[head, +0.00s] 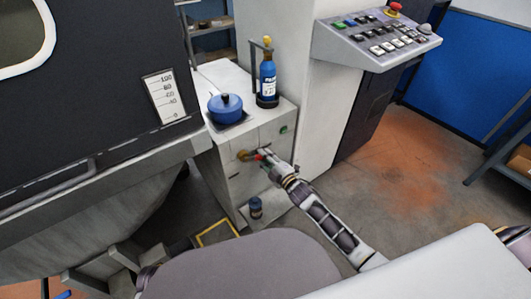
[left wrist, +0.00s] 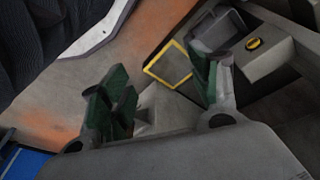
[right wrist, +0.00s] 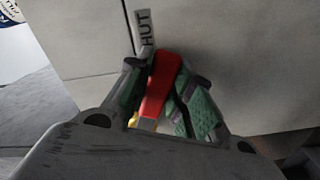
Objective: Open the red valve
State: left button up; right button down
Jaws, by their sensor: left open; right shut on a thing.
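The red valve (head: 259,157) is on the front of the pale cabinet, beside a brass fitting (head: 243,155). In the right wrist view the red handle (right wrist: 160,84) lies between the green-padded fingers of my right gripper (right wrist: 163,92). That gripper is shut on it, and it also shows in the head view (head: 266,158). A label reading "HUT" (right wrist: 146,27) is just above the handle; its start is hidden. My left gripper (left wrist: 160,88) is open and empty, over the floor. It is not seen in the head view.
A blue pot (head: 225,108) and a blue bottle (head: 268,80) stand on the cabinet top. A control panel (head: 375,40) with a red button is at right; a large dark machine (head: 90,80) is at left.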

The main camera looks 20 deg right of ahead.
aim_at(243, 169)
jog(key=a+f+m+p, duration=0.1)
jog(key=a+m, duration=0.1)
jog(key=m, duration=0.1)
jog(key=s+a+f+m+p, duration=0.1)
jog(key=a+f+m, duration=0.1)
jog(key=m, duration=0.2)
jog(key=s+a+f+m+p, duration=0.1)
jog(key=a+f+m, duration=0.1)
jog(key=m, duration=0.1)
jog(key=shift+s+m+p, duration=0.1)
jog(key=shift+m+p, duration=0.2)
jog(key=shift+m, duration=0.1)
pick_arm(q)
notch_tip(243, 169, down, 11)
jog(key=s+a, duration=0.1)
jog(key=a, duration=0.1)
jog(key=shift+a+y+p, duration=0.25)
jog(key=shift+y+p, duration=0.05)
jog(key=shift+p, duration=0.05)
pick_arm(e)
jog(key=shift+s+a+f+m, duration=0.1)
jog(key=shift+s+a+m, duration=0.1)
jog(key=shift+a+m, duration=0.35)
jog(key=shift+s+a+m, duration=0.15)
jog(key=shift+a+m, duration=0.15)
jog(key=shift+m, duration=0.35)
jog(key=c, duration=1.2)
grip_release()
jog(key=shift+c, duration=0.2)
